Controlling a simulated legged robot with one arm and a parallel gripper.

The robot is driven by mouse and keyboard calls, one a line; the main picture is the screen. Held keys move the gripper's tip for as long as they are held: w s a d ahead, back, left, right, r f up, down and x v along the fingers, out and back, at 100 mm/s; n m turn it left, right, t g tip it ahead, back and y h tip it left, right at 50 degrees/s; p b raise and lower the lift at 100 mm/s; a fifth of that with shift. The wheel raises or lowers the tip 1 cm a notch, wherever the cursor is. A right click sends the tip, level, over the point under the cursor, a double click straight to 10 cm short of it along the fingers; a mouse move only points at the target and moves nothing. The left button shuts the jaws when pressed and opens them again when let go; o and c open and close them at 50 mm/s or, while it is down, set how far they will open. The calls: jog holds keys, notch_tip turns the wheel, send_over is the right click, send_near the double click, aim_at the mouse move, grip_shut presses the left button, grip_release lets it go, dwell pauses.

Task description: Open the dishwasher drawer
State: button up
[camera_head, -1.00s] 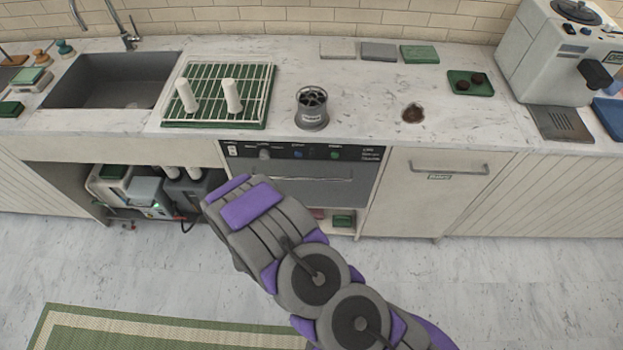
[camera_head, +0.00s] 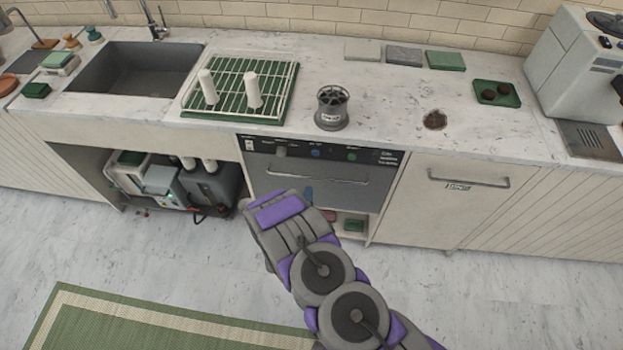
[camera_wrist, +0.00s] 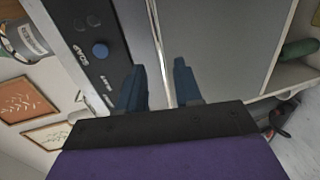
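The dishwasher drawer (camera_head: 318,188) has a dark grey front below a black control panel (camera_head: 325,152), set under the counter, and it looks closed. Its long bar handle (camera_head: 320,178) runs across the upper front. In the wrist view the picture is turned, and the handle (camera_wrist: 158,45) runs between the two blue fingers of my gripper (camera_wrist: 158,85). The fingers are apart. I cannot tell whether they touch the bar or are still in front of it. In the head view my wrist hides most of the gripper and the lower left of the drawer.
A light cabinet front with a handle (camera_head: 468,182) stands right of the drawer. Left is an open bay with machines (camera_head: 165,185) and hoses. Above are a green rack (camera_head: 272,118) and a grinder-like cup (camera_head: 332,110). The floor in front is clear, with a green rug (camera_head: 150,325).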

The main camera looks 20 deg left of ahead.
aim_at(312, 177)
jog(key=b+x, duration=0.1)
jog(key=x, duration=0.8)
jog(key=shift+w+a+f+b, duration=0.1)
jog(key=shift+w+f+b, duration=0.05)
jog(key=shift+w+b, duration=0.2)
jog(key=shift+c, duration=0.3)
grip_shut()
jog(key=shift+s+f, duration=0.1)
